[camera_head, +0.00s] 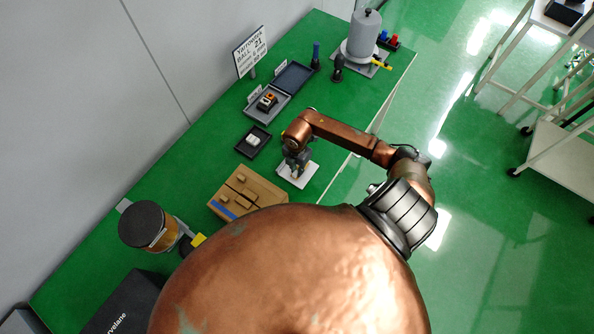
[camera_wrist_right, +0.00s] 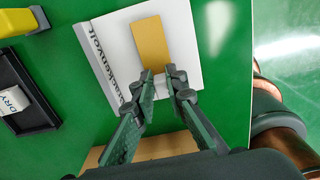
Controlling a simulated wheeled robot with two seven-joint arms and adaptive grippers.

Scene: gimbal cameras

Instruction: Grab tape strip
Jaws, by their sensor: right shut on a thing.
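The tape strip (camera_wrist_right: 150,42) is a flat, tan-yellow rectangle in the right wrist view. It lies over a white card (camera_wrist_right: 112,62) with printed lettering along its left edge. My right gripper (camera_wrist_right: 160,73) is at the strip's near end, its fingertips close together and shut on that end. In the head view, my right gripper (camera_head: 294,168) points down over the white card (camera_head: 309,172), which lies on the green bench; the strip is hidden there. My left gripper is not in view.
On the green bench (camera_head: 190,180), a cardboard box (camera_head: 262,189) stands in front of the card. A small black tray (camera_head: 252,142) and an open grey case (camera_head: 268,103) are to the left. A grey cylinder device (camera_head: 363,37) stands at the far end. The bench edge is close on the right.

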